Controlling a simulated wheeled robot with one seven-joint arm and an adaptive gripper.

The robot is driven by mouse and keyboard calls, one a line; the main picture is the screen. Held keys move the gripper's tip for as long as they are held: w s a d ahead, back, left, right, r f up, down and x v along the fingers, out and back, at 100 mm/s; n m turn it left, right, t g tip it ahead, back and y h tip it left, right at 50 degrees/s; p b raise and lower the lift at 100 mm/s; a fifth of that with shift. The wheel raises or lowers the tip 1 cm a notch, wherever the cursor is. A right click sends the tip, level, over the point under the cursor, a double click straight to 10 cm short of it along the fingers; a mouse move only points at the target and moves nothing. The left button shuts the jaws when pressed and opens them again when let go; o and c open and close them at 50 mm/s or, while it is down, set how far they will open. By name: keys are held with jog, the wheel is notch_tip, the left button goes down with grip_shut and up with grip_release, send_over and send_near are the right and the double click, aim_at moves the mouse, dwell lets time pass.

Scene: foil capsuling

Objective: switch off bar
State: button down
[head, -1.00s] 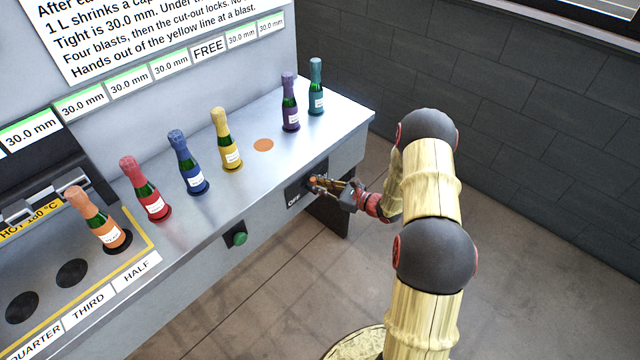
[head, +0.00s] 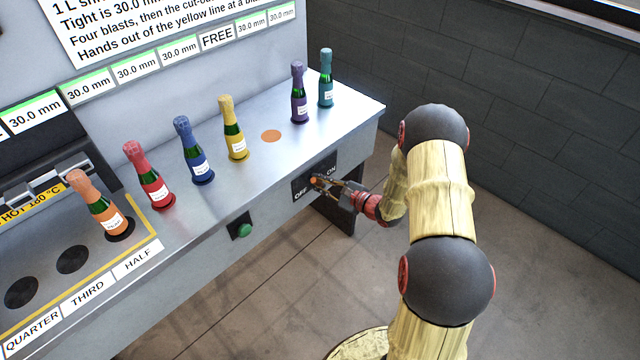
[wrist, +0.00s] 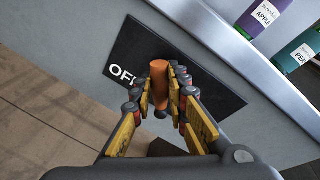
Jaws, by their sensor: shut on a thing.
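The switch is a black plate (wrist: 205,75) on the bench's front face, with OFF at its left end and ON at its right end in the head view. An orange knob or lever (wrist: 159,82) stands out from the plate. My gripper (head: 322,182) is at the plate; the wrist view shows its fingers (wrist: 162,100) on both sides of the orange lever, shut on it. In the head view the orange lever shows as a small spot (head: 315,180), nearer the OFF end. The ON word is hidden in the wrist view.
Several foil-capped bottles stand along the bench top (head: 330,125), including a yellow one (head: 232,130) and a purple one (head: 298,95). A green button (head: 243,230) is on the front face, left of the switch. The floor before the bench is clear.

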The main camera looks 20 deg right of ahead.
jog(key=shift+f, duration=0.1)
jog(key=c, duration=1.7)
grip_release()
jog(key=shift+c, duration=0.2)
jog(key=v, duration=1.2)
